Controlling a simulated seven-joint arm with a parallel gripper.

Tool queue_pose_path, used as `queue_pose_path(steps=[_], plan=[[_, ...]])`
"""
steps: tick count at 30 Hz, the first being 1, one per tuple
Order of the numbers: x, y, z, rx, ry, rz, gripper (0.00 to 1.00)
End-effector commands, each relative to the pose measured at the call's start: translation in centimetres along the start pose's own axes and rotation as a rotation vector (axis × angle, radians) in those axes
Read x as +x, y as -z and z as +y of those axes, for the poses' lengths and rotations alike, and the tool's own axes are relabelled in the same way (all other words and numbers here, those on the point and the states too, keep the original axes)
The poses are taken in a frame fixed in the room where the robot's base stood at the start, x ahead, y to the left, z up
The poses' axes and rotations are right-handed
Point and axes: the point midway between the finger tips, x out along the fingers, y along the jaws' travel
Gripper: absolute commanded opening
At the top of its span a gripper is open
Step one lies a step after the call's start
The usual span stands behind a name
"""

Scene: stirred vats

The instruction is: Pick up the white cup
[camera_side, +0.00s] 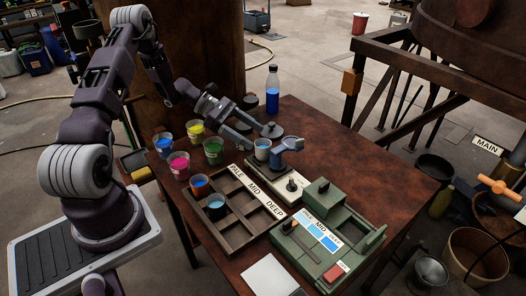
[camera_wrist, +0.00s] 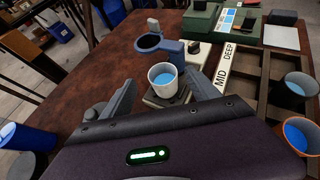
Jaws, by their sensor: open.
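The white cup (camera_wrist: 162,82) holds blue liquid and stands upright on a small grey plate, beside the blue-grey device with a ring. It also shows in the side view (camera_side: 262,151), partly behind that device. My gripper (camera_wrist: 161,85) is open, with one finger to the left and one to the right of the cup. A gap shows on both sides, so the fingers appear not to touch it. In the side view my gripper (camera_side: 257,137) reaches in low over the table at the cup.
The blue-grey device (camera_side: 287,149) stands close to the cup. Several cups of coloured liquid, such as the green one (camera_side: 213,153), stand to the left. A divided wooden tray (camera_side: 235,233) and a green machine (camera_side: 325,240) lie in front. A bottle (camera_side: 272,92) stands behind.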

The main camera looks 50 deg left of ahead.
Motion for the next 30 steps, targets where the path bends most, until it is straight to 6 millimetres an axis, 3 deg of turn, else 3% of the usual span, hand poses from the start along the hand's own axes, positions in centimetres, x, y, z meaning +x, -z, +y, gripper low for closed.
queue_pose_path(steps=[7,15,25,30], plan=[[4.5,0.3,-0.4,0.002,0.004,0.002,0.70],[5.1,0.3,-0.3,0.004,0.003,0.003,0.70],[5.1,0.3,-0.3,0.004,0.003,0.003,0.07],[5.1,0.2,-0.3,0.004,0.003,0.003,0.04]])
